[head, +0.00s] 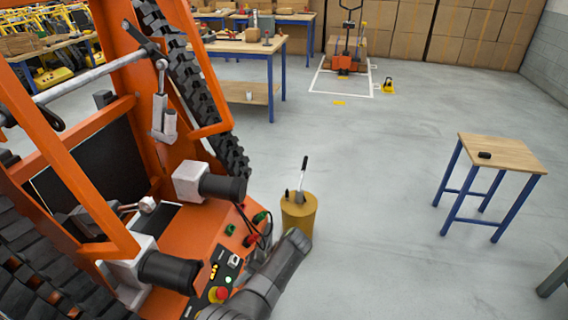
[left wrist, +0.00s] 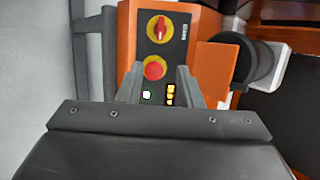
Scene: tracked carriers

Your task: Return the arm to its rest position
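My left arm (head: 262,282) reaches in at the bottom of the head view, beside the control panel (head: 222,274) of the orange tracked carrier (head: 185,235). My left gripper (left wrist: 157,82) shows in the left wrist view with its two grey fingers apart and nothing held between them. Beyond the fingers is the panel with a red rotary knob (left wrist: 159,28) on a yellow plate and a red push button (left wrist: 155,68). I cannot tell whether the fingers touch the panel. My right gripper is not in view.
A yellow-brown drum (head: 298,220) with a lever stands close beside my arm and the carrier. A small wooden-topped table (head: 508,152) with a black object (head: 485,155) stands to the right. Open grey floor (head: 385,210) lies between. A workbench (head: 240,46) is behind.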

